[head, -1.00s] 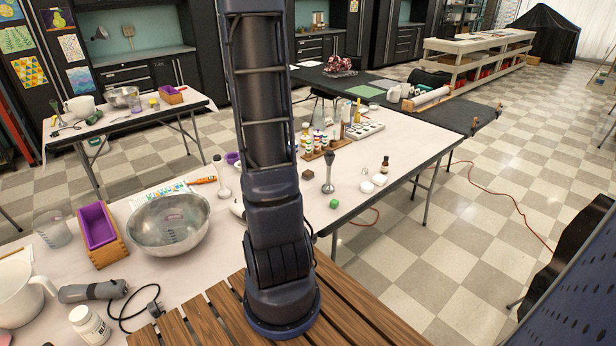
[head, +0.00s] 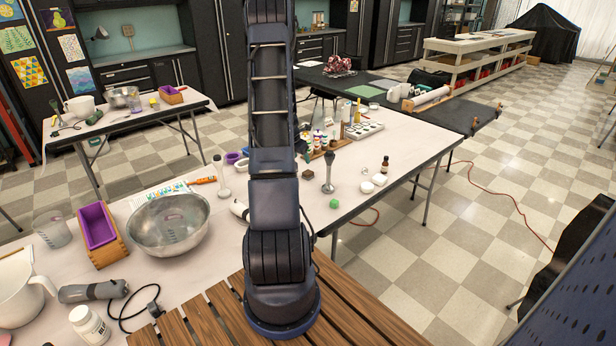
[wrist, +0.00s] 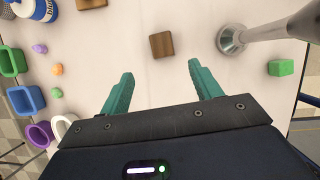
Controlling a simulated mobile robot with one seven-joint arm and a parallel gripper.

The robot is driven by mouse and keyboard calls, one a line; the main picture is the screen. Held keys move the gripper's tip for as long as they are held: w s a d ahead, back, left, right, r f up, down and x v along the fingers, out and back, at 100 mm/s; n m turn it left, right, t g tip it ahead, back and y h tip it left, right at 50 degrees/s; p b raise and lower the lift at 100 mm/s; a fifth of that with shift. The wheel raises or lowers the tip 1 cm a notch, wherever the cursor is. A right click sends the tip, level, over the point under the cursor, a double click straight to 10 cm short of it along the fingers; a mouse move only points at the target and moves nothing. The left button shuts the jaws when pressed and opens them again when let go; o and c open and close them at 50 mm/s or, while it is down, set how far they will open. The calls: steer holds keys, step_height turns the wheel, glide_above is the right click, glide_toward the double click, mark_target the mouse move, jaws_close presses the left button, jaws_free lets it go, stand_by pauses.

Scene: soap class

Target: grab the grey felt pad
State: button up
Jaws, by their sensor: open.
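My gripper (wrist: 160,74) shows in the wrist view with two teal fingers spread apart and nothing between them. It is over the pale tabletop (wrist: 160,15). A small brown block (wrist: 162,45) lies just beyond the fingertips, apart from them. I cannot make out a grey felt pad for certain in either view. Flat pale green sheets (head: 365,91) lie on the dark far table in the head view, and I cannot tell their material. My arm rises in the middle of the head view and hides part of the table; the gripper is not seen there.
A metal stick blender (wrist: 232,40) stands right of the block, with a green cube (wrist: 281,67) near the table edge. Green, blue and purple cups (wrist: 40,134) line the left. In the head view, a steel bowl (head: 168,224) and purple mould (head: 97,225) stand left of my arm.

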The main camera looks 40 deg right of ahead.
glide_above(308, 172)
steer(key=a, duration=0.3)
step_height(308, 172, down, 5)
steer(key=shift+d+f, duration=0.15)
steer(key=shift+x, duration=2.6)
steer(key=shift+s+d, duration=0.2)
steer(key=shift+c, duration=0.2)
steer(key=c, duration=1)
